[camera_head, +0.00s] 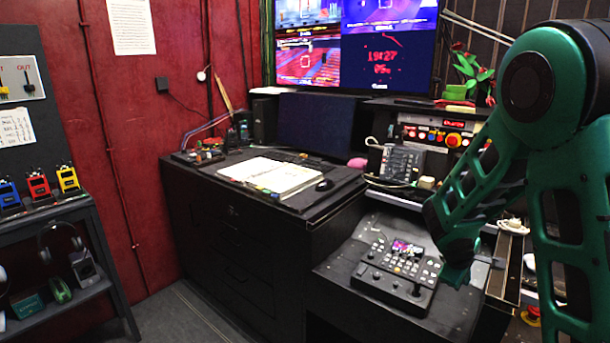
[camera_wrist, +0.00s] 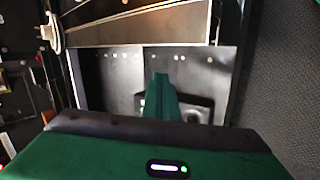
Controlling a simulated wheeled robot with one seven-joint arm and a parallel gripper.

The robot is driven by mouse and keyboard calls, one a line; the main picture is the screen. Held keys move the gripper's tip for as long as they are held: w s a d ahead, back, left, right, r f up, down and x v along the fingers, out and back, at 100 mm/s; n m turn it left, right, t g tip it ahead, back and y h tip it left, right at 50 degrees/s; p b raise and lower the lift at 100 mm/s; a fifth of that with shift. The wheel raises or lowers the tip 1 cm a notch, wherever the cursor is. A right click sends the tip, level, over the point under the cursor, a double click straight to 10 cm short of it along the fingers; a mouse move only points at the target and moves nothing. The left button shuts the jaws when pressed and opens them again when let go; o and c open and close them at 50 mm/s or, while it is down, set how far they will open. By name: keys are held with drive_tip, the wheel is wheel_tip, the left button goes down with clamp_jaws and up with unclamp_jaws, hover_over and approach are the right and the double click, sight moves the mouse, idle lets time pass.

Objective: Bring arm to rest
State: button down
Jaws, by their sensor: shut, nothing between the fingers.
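My arm, green and black, fills the right side of the head view. It bends down toward a black control panel with many small buttons and a small lit screen (camera_head: 398,272). My gripper (camera_head: 458,272) is at the panel's right edge in the head view, pointing down. Its fingers also show in the wrist view (camera_wrist: 162,80), closed together with nothing between them. Beyond them in the wrist view is a grey metal surface with a row of small holes (camera_wrist: 110,75). I cannot tell whether the fingertips touch anything.
A black desk (camera_head: 255,235) with an open book (camera_head: 270,175) and a mouse (camera_head: 324,185) stands left of the panel. A button console (camera_head: 437,137), a plant (camera_head: 470,72) and a large screen (camera_head: 385,45) are behind. A shelf (camera_head: 75,292) stands at the left. Floor between is clear.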

drive_tip(key=s+a+r+m+y, duration=0.35)
drive_tip(key=s+a+r, duration=0.3)
drive_tip(key=s, duration=0.25)
drive_tip(key=s+a+r+m+y, duration=0.35)
drive_tip(key=s+a+r, duration=0.3)
drive_tip(key=s, duration=0.25)
drive_tip(key=s+d+f+m+g, duration=0.1)
drive_tip(key=s+d+m+g, duration=0.1)
drive_tip(key=s+d, duration=0.3)
drive_tip(key=s+d+f+m+g, duration=0.1)
drive_tip(key=s+d+m, duration=0.4)
drive_tip(key=s, duration=0.7)
drive_tip(key=shift+s+d+f+g+h, duration=0.2)
drive_tip(key=shift+d+g+h, duration=0.2)
drive_tip(key=shift+g, duration=0.5)
drive_tip(key=shift+w, duration=0.2)
drive_tip(key=shift+w+f, duration=0.25)
drive_tip(key=shift+w, duration=0.25)
